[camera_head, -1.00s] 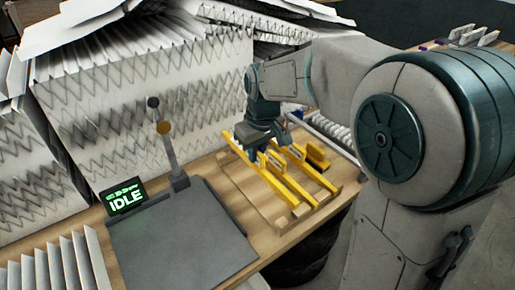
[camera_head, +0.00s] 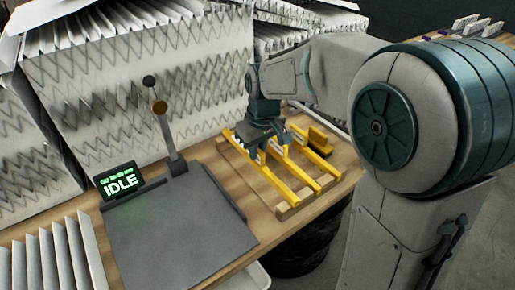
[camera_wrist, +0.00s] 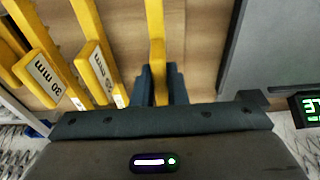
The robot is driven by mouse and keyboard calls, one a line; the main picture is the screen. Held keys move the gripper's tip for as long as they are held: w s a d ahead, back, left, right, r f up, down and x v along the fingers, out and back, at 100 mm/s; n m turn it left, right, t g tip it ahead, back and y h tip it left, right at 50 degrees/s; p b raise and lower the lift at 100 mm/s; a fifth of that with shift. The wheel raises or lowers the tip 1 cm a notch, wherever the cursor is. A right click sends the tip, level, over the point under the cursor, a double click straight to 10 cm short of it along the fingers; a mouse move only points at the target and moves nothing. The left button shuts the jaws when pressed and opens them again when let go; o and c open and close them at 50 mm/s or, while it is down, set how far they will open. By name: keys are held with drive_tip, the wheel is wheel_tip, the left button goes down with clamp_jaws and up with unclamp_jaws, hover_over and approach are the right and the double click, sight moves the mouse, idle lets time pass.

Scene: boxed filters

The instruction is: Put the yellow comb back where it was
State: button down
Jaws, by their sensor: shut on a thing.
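My gripper (camera_wrist: 156,84) is shut on a yellow comb (camera_wrist: 155,30), with one dark finger on each side of it in the wrist view. In the head view my gripper (camera_head: 263,137) is low over a wooden rack (camera_head: 284,214) on the bench. The held comb (camera_head: 272,177) is the leftmost of the yellow bars there and lies lengthwise along the rack.
Two other yellow combs with white labels, one reading "30 mm" (camera_wrist: 45,76), are close beside my gripper. A grey plate with a lever (camera_head: 180,240) and an IDLE display (camera_head: 122,185) are left of the rack. Pleated white filters (camera_head: 140,80) stand behind.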

drive_tip(key=shift+f+b, duration=0.45)
drive_tip(key=shift+f, duration=0.2)
drive_tip(key=c, duration=1.4)
unclamp_jaws()
drive_tip(key=shift+o, duration=0.2)
